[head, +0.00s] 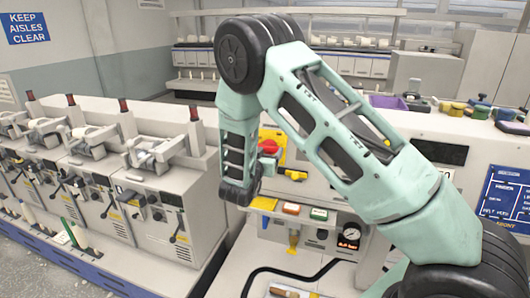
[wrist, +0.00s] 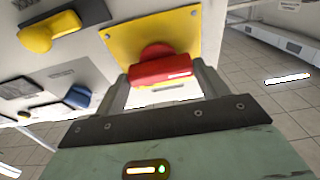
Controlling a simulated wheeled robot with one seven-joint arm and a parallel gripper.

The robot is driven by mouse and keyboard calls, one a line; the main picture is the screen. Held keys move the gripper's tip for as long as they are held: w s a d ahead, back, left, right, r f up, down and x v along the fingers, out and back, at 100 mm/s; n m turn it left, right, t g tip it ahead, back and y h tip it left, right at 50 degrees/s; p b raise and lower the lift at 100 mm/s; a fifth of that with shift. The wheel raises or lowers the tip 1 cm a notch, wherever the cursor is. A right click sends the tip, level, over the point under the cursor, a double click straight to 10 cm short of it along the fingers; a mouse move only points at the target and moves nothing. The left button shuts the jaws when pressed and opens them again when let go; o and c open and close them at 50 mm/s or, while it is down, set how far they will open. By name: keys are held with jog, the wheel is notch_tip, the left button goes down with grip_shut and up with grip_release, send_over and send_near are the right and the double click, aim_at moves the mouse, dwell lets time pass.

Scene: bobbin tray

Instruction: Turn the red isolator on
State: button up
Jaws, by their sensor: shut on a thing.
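The red isolator (wrist: 160,72) is a red rotary handle on a yellow square plate (wrist: 182,28). In the head view its red handle (head: 268,146) shows just right of my wrist, on the front of the pale machine. My gripper (wrist: 164,84) is shut on the red handle, with one finger on each side of it. In the wrist view the handle's bar lies across the picture, nearly level and slightly tilted. Any on and off marks on the plate are too small or hidden to read. In the head view my arm hides part of the plate.
A yellow knob (wrist: 36,38) on a dark plate and a blue knob (wrist: 78,95) sit left of the isolator in the wrist view. A row of winding machines (head: 110,170) stands at left.

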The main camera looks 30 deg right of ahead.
jog(key=shift+f+m+b, duration=0.15)
jog(key=shift+m+b, duration=0.25)
jog(key=shift+b, duration=0.2)
jog(key=m+g+b, duration=0.1)
jog(key=m+b, duration=0.3)
jog(key=b, duration=0.3)
jog(key=m+g+h+b, duration=0.1)
jog(key=m+g+b, duration=0.1)
jog(key=m+b, duration=0.3)
jog(key=shift+w+a+f+m+b, duration=0.15)
jog(key=shift+m+b, duration=0.15)
jog(key=shift+b, duration=0.65)
jog(key=m+g+b, duration=0.1)
jog(key=m+b, duration=0.5)
jog(key=shift+y+b, duration=0.3)
jog(key=shift+b, duration=0.1)
jog(key=m+b, duration=0.1)
jog(key=m+g+b, duration=0.1)
jog(key=m+b, duration=0.1)
jog(key=shift+r+m+b, duration=0.3)
jog(key=shift+r, duration=0.1)
jog(key=shift+y, duration=0.3)
jog(key=o, duration=1)
